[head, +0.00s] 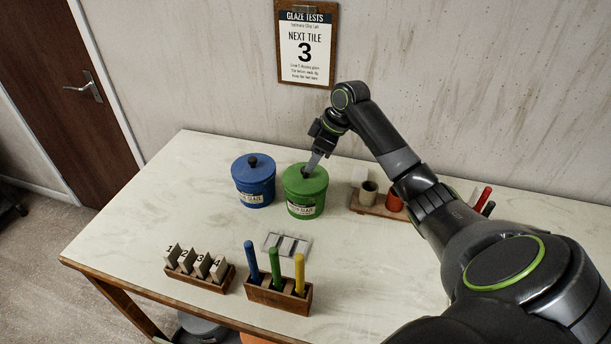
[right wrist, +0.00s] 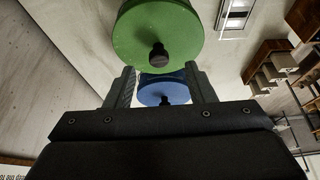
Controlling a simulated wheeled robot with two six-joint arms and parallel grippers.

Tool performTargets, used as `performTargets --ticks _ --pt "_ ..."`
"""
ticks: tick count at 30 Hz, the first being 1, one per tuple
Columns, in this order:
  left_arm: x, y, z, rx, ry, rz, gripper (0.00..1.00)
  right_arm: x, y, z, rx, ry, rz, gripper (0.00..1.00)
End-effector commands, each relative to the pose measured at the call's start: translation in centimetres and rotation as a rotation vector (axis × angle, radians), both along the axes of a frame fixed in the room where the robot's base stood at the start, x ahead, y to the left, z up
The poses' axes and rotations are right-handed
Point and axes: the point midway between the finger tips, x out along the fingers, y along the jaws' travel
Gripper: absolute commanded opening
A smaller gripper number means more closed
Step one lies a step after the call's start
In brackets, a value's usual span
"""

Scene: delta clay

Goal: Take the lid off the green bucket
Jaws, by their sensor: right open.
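The green bucket (head: 304,200) stands upright on the table with its green lid (head: 296,182) on. A dark knob (right wrist: 158,55) on top of the lid shows in the right wrist view. My right gripper (head: 309,171) is over the lid, with its fingers pointing down at the knob. The two fingers (right wrist: 163,85) are apart and nothing is held between them. In the head view the fingers hide most of the knob. My left gripper is in neither view.
A blue bucket (head: 254,186) with a lid stands close left of the green one. Small cups (head: 368,194) on a wooden stand are to the right. Numbered tiles (head: 201,263), colored sticks (head: 275,268) in a block and a small tray (head: 274,242) are in front. The left table area is clear.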

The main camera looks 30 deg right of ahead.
Motion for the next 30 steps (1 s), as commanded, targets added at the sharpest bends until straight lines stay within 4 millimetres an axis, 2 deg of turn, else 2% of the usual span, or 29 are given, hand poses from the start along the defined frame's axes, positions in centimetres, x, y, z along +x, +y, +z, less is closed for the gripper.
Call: performTargets --ticks 4,9,17,20,28,30 --pt "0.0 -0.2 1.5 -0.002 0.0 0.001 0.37 0.9 0.8 -1.5 0.004 0.005 0.0 0.49" --pt "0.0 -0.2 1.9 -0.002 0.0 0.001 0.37 1.5 1.3 -3.5 0.003 0.003 0.001 0.49" --pt "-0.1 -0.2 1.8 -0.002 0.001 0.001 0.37 1.6 1.3 -4.0 0.0 0.001 0.0 0.49" --pt "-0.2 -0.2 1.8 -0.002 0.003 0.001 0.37 1.6 1.3 -4.0 0.0 0.001 0.0 0.39" --pt "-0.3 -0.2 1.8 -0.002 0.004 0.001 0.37 1.6 1.2 -3.9 0.0 0.001 0.0 0.04" --pt "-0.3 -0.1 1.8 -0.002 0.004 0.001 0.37 1.6 1.2 -3.9 0.001 0.001 0.0 0.01"
